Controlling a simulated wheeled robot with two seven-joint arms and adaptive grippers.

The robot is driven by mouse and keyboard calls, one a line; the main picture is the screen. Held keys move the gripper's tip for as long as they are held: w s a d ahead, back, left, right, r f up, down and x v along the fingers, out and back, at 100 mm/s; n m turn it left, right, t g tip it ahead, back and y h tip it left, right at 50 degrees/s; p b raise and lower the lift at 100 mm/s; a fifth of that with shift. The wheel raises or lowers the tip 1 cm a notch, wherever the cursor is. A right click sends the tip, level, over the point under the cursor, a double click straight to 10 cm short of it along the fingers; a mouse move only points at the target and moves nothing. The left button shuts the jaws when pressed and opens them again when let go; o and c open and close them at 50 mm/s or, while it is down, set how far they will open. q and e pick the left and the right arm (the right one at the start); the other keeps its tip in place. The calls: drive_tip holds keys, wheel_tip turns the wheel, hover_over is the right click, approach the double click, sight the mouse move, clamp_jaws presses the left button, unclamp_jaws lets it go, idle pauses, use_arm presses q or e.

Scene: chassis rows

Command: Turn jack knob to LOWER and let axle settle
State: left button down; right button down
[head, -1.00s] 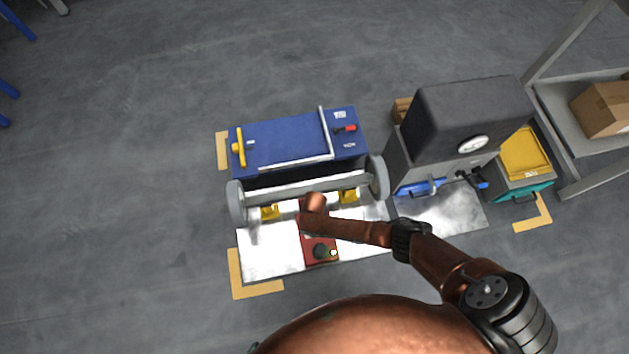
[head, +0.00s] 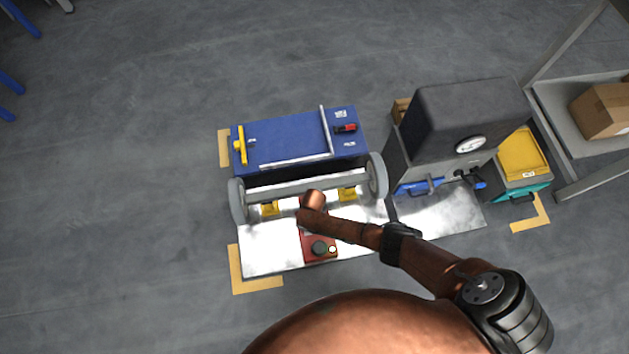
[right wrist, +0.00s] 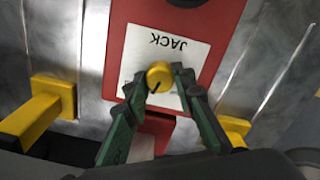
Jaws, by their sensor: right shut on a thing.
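In the right wrist view, the yellow jack knob (right wrist: 158,73) with a dark pointer line stands on an upside-down white JACK label (right wrist: 176,49) on a red panel (right wrist: 226,22). My right gripper (right wrist: 161,80) has its green fingers closed on the knob from both sides. Print near the fingers is covered, so the knob's setting cannot be read. In the head view, the grey axle (head: 290,190), with a wheel at each end, lies across yellow supports (head: 270,209). My right forearm hides the knob there. My left gripper is not in view.
A blue cart (head: 285,140) with a yellow handle stands behind the axle. The red control box (head: 309,250) has a dark button and a small pale one. A dark machine with a gauge (head: 471,144) stands right, beside a yellow-topped bin (head: 522,156).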

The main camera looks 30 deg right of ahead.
drive_tip(key=n, duration=0.3)
drive_tip(key=shift+a+n, duration=0.1)
drive_tip(key=shift+n, duration=0.3)
drive_tip(key=n, duration=0.2)
drive_tip(key=shift+n, duration=0.3)
drive_tip(key=n, duration=0.4)
drive_tip(key=shift+n, duration=0.7)
drive_tip(key=c, duration=1.6)
unclamp_jaws()
drive_tip(key=shift+r, duration=0.1)
